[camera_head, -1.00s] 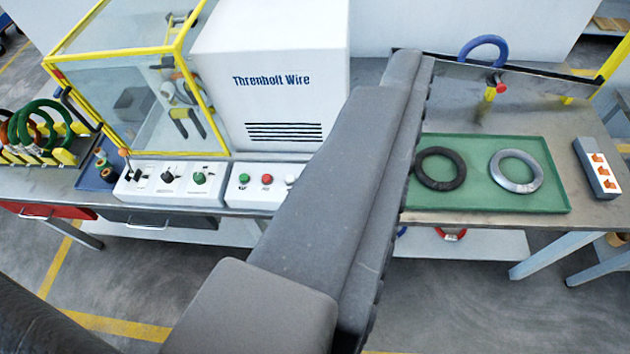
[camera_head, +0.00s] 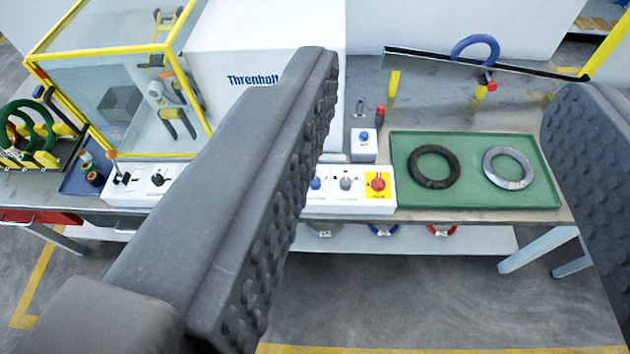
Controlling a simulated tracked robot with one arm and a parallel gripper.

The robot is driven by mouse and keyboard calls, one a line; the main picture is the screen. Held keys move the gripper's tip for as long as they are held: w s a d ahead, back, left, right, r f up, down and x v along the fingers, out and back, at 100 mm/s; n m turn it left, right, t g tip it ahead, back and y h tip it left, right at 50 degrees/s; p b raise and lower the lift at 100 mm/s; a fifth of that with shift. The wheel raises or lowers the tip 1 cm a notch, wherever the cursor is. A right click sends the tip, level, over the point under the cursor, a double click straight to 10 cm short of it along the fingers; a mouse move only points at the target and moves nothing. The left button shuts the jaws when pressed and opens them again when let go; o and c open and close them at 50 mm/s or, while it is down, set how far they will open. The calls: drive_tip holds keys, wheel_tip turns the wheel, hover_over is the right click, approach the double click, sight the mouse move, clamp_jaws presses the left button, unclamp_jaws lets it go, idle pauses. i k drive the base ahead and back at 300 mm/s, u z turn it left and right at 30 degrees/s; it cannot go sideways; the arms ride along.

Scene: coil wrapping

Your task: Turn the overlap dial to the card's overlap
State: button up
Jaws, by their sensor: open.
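My gripper (camera_head: 447,78) is open and empty. One ridged dark finger crosses the middle of the view, the other stands at the right edge. A white control panel (camera_head: 138,196) sits at the bench front left, with a black knob (camera_head: 157,180) and a lever (camera_head: 112,158). The finger hides the panel's middle. Labels are too small to read, so I cannot tell which is the overlap dial. I cannot make out a card.
A green tray (camera_head: 475,199) holds a black coil (camera_head: 433,166) and a silver coil (camera_head: 508,168). A small box with a blue button (camera_head: 364,146) stands behind the panel. The white machine (camera_head: 225,45) and yellow-framed guard (camera_head: 75,75) rise behind. A blue ring (camera_head: 475,44) hangs at the back.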

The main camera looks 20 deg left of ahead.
sight(345, 182)
drive_tip(key=u, duration=0.1)
drive_tip(key=k, duration=0.55)
drive_tip(key=u, duration=0.65)
drive_tip(key=i, duration=1.5)
drive_tip(key=z, duration=0.5)
